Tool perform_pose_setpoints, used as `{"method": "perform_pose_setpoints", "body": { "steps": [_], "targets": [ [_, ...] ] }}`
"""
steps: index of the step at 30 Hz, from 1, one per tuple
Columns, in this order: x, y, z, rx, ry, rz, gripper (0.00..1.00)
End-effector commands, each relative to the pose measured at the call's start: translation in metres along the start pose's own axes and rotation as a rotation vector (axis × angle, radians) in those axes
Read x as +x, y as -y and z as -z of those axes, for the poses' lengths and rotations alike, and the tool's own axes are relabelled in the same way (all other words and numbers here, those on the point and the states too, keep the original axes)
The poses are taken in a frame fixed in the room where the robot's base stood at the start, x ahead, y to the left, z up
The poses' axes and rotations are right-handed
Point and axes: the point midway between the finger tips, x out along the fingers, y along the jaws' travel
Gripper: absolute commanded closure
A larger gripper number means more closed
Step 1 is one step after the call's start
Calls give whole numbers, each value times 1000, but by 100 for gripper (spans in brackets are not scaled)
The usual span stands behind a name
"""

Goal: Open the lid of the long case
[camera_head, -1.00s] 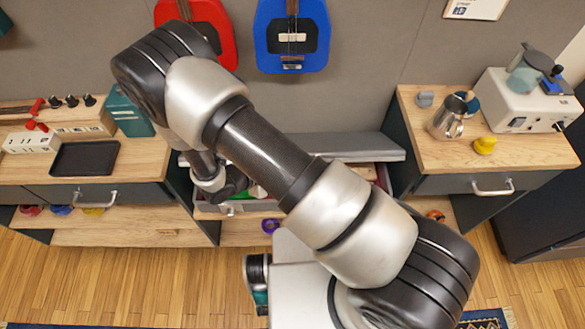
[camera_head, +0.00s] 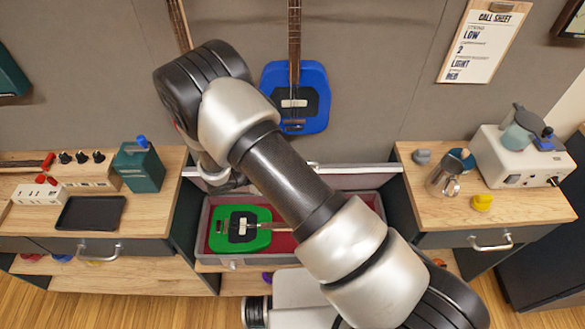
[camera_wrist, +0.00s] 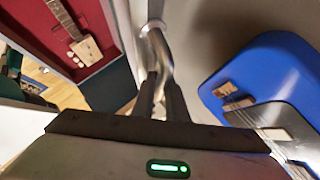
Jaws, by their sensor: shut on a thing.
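The long case (camera_head: 203,232) lies between the two side cabinets, with a grey rim and a red lining. A green guitar (camera_head: 240,229) lies inside it. Its lid (camera_head: 350,182) stands raised, about upright, along the back of the case, seen nearly edge-on. In the wrist view, my gripper (camera_wrist: 160,88) is shut on a shiny metal handle (camera_wrist: 156,45), with the red-lined case interior (camera_wrist: 98,18) to the left. In the head view, my arm covers the middle of the case and lid, and the fingers are hidden behind the wrist.
A blue guitar (camera_head: 296,97) hangs on the wall close behind the lid; it is near my gripper in the wrist view (camera_wrist: 270,85). The left cabinet holds a black tray (camera_head: 91,213) and a teal box (camera_head: 139,167). The right one holds a metal pitcher (camera_head: 444,181) and a white machine (camera_head: 515,160).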

Motion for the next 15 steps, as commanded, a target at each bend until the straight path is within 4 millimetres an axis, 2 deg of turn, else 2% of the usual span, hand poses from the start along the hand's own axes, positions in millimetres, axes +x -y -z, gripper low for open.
{"method": "perform_pose_setpoints", "body": {
  "steps": [10, 11, 12, 14, 15],
  "targets": [
    [0, 0, 0, 1, 0, 0, 100],
    [0, 0, 0, 0, 0, 0, 86],
    [0, 0, 0, 0, 0, 0, 79],
    [0, 0, 0, 0, 0, -1, 70],
    [0, 0, 0, 0, 0, -1, 70]
  ]
}}
